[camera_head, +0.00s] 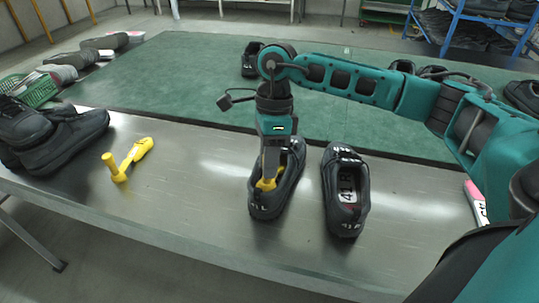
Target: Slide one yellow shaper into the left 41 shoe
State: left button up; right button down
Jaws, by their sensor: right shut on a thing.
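A pair of black shoes stands on the metal table in the head view. The left shoe (263,206) and the right shoe (345,200), with a 41 label inside, have their heels toward me. My right gripper (268,178) points down into the opening of the left shoe. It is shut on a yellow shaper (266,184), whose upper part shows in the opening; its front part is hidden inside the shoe. A second yellow shaper (128,162) lies on the table to the left. My left gripper is not in view.
Black shoes (62,143) stand at the table's left end. A green mat (170,80) covers the back, with a black shoe (250,62) on it. A green basket (38,92) is far left. A pink and white object (476,200) lies at right.

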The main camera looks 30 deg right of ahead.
jog(key=shift+s+a+f+t+h+b, duration=0.1)
jog(key=shift+f+t+h+b, duration=0.15)
jog(key=shift+f+b, duration=0.25)
jog(key=shift+s+a+f+t+h+b, duration=0.15)
jog(key=shift+f+h+b, duration=0.1)
jog(key=shift+f, duration=0.3)
jog(key=shift+a+f+t+h+b, duration=0.1)
jog(key=shift+f+t+h+b, duration=0.2)
jog(key=shift+f+h+b, duration=0.15)
jog(key=shift+f, duration=0.15)
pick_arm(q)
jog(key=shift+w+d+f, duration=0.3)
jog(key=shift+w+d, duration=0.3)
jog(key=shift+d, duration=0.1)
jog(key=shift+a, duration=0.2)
pick_arm(e)
jog(key=c, duration=0.8)
grip_release()
jog(key=shift+c, duration=0.2)
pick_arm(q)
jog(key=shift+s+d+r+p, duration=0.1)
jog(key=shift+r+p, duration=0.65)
pick_arm(e)
jog(key=shift+r, duration=1.5)
